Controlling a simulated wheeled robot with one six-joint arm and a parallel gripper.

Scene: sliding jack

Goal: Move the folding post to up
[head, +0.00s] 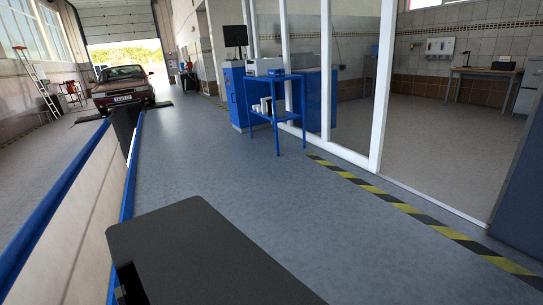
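I cannot make out a folding post or a sliding jack in the head view. My gripper is not in view either. A dark, flat-topped shape (205,255) fills the bottom middle, close to the camera. I cannot tell whether it is part of my own body.
A pale-walled pit with blue edges (60,215) runs along the left. A red car (122,87) stands far off. A blue trolley (272,100) and a blue cabinet (233,97) stand by white-framed glazing. Yellow-black tape (405,207) marks the right. The middle grey floor (210,165) is clear.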

